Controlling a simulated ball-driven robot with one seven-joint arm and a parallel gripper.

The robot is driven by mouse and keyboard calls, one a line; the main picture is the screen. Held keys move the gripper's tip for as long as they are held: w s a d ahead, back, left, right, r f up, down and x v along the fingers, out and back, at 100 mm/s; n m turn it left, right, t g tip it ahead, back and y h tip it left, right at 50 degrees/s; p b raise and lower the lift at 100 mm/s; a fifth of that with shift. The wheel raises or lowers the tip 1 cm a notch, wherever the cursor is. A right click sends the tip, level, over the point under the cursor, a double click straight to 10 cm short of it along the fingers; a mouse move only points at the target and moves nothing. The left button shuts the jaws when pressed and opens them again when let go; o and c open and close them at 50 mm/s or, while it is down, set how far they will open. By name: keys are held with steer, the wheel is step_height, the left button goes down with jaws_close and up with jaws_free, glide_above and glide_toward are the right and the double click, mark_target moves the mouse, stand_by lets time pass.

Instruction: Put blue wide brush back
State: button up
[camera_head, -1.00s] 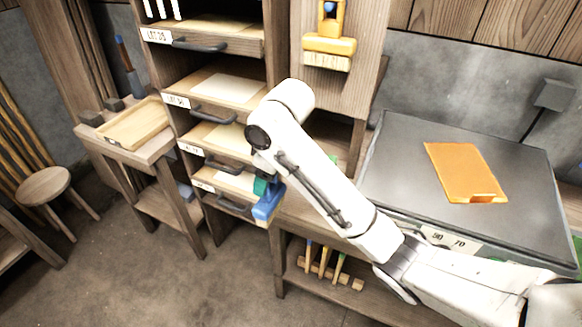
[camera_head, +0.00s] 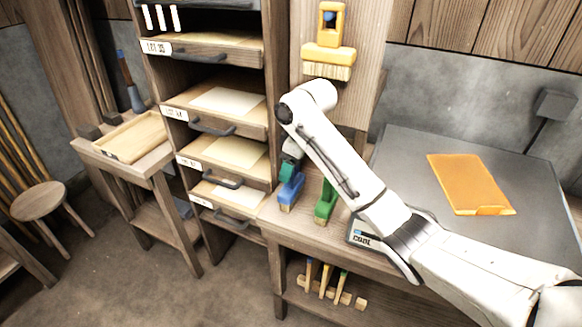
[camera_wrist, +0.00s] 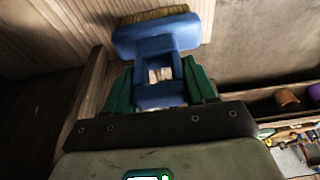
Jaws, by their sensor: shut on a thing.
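The blue wide brush (camera_head: 290,192) is in my gripper (camera_head: 288,172), in front of the wooden cabinet's right side and above the bench's left end. In the wrist view the blue brush (camera_wrist: 155,38) fills the upper middle, its pale bristles at the top, its handle between the green fingers of my gripper (camera_wrist: 160,82). The gripper is shut on the handle. A yellow wide brush (camera_head: 328,56) hangs bristles down on the upright wooden board (camera_head: 368,60). My arm covers the lower part of that board.
A green brush (camera_head: 325,203) is just right of the blue one, near the bench's left end. The drawer cabinet (camera_head: 227,130) stands left, with several drawers pulled out. A grey worktop (camera_head: 410,160) with an orange sheet (camera_head: 468,184) lies right. The floor in front is clear.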

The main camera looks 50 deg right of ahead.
steer(key=shift+f, duration=0.25)
steer(key=o, duration=0.9)
steer(key=shift+o, duration=0.2)
